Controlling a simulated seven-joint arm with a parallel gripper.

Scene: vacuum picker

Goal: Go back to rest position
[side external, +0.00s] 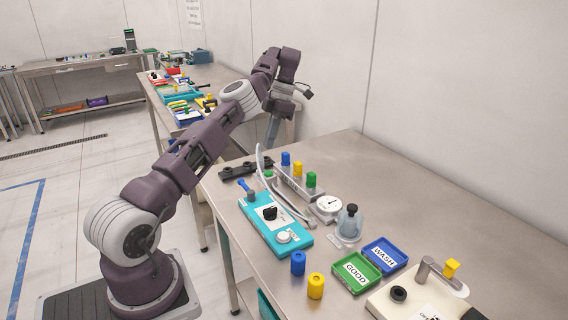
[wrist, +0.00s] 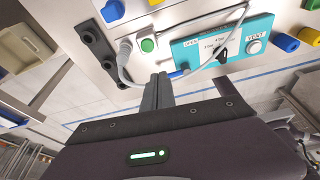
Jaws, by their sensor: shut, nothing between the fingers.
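My gripper (side external: 271,132) is shut and empty. In the side external view it hangs above the far end of the steel table (side external: 400,190), near the dark rail (side external: 240,170). In the wrist view its closed fingers (wrist: 158,90) point toward the table's edge, with the dark rail (wrist: 97,45) to their upper left and the teal panel (wrist: 212,45) to their right. The teal panel also shows in the side view (side external: 262,235), with a black knob and a blue-ended fitting. A pale hose (side external: 262,175) curves beside it.
Blue, yellow and green cups stand on a grey rack (side external: 292,183). A round gauge (side external: 328,205) and a clear dome (side external: 349,222) are beside it. A blue cup (side external: 298,263) and a yellow cup (side external: 316,286) stand near the green GOOD tray (side external: 342,276) and blue WASH tray (side external: 401,258).

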